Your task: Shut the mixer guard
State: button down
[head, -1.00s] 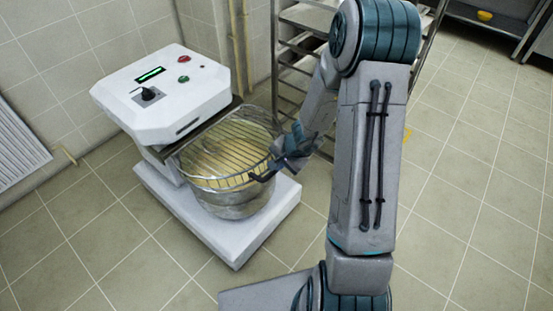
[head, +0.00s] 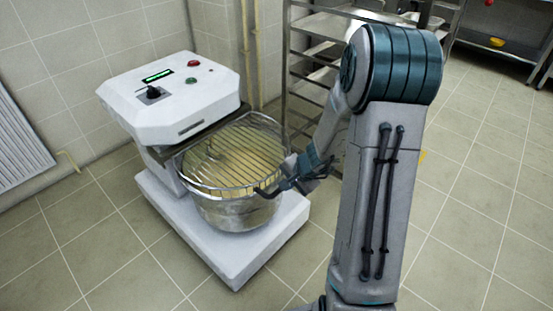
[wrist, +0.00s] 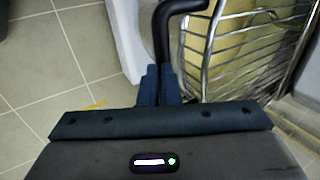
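The mixer (head: 170,95) has a white head, a white base and a steel bowl (head: 235,213). Its wire guard (head: 235,150) lies over the bowl's mouth, its front rim close to the bowl's rim. I cannot tell whether it rests fully down. A dark curved handle (head: 268,192) sticks out from the guard's front right. My gripper (head: 297,180) is at the handle's outer end. In the wrist view, the blue fingers of my gripper (wrist: 161,85) close around the black handle (wrist: 163,35), with the guard's bars (wrist: 245,50) to the right.
A steel rack (head: 310,60) stands behind the mixer, close to my arm. A white radiator (head: 20,140) is on the left wall. Pipes (head: 247,50) run up the back wall. The tiled floor (head: 470,200) on the right is clear.

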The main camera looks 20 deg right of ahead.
jog(key=shift+s+f, duration=0.25)
jog(key=shift+f, duration=0.3)
jog(key=shift+d+r, duration=0.1)
jog(key=p+v, duration=0.6)
jog(key=v, duration=0.8)
jog(key=s+a+r+n+h+p, duration=0.1)
jog(key=s+a+r+n+p, duration=0.2)
jog(key=r, duration=0.8)
jog(key=s+a+r+n+g+h+p, duration=0.1)
jog(key=s+a+r+n+p, duration=0.2)
jog(key=s+r+p, duration=0.4)
jog(key=s+a+r+n+g+h+p, duration=0.1)
jog(key=s+a+r+n+p, duration=0.2)
jog(key=r+p, duration=0.6)
notch_tip(320, 180, up, 6)
jog(key=shift+s+a+r+n+p, duration=0.1)
jog(key=shift+s+a+n+p, duration=0.15)
jog(key=shift+s+n, duration=0.85)
jog(key=shift+w, duration=0.15)
